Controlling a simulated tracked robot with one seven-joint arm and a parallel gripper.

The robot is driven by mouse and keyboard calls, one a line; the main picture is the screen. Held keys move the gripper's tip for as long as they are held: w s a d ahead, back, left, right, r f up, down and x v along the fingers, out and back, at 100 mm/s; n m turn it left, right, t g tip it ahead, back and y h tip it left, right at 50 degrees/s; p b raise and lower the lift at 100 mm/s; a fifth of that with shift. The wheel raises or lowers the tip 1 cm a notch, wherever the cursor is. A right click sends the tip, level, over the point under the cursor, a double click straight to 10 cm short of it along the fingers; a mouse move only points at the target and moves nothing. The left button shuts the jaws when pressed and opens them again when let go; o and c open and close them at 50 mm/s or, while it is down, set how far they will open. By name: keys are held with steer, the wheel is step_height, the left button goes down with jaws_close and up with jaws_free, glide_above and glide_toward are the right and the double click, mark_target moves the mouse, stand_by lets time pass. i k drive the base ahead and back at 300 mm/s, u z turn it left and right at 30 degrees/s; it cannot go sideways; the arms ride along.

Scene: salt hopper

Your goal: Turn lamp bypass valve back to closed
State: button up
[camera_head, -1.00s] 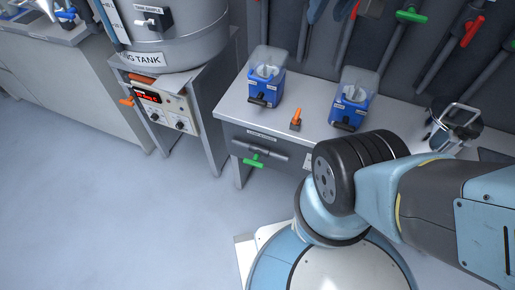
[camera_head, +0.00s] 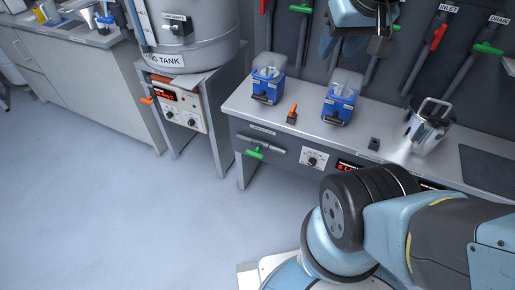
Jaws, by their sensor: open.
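A green-handled valve (camera_head: 255,153) sits on a short grey pipe at the left end of the bench front, under a small label too blurred to read for sure. I take it to be the lamp bypass valve. Its handle lies roughly along the pipe, tilted slightly down to the right. My gripper (camera_head: 355,43) hangs at the top of the view, before the wall pipes, with its dark fingers apart and empty. It is far above and to the right of the valve, touching nothing that I can see.
The bench (camera_head: 229,107) carries two blue units (camera_head: 338,108), an orange-handled switch (camera_head: 292,114) and a metal pot (camera_head: 428,128). A tank (camera_head: 190,50) on a stand is at left. Red- and green-handled pipes line the wall. Floor before the valve is clear.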

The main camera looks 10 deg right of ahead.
mark_target(255, 153)
steer(key=u, duration=0.4)
steer(key=i, duration=0.5)
steer(key=z, duration=0.15)
steer(key=k, duration=1.45)
steer(key=z, duration=0.75)
steer(key=i, duration=1.05)
steer(key=u, duration=0.05)
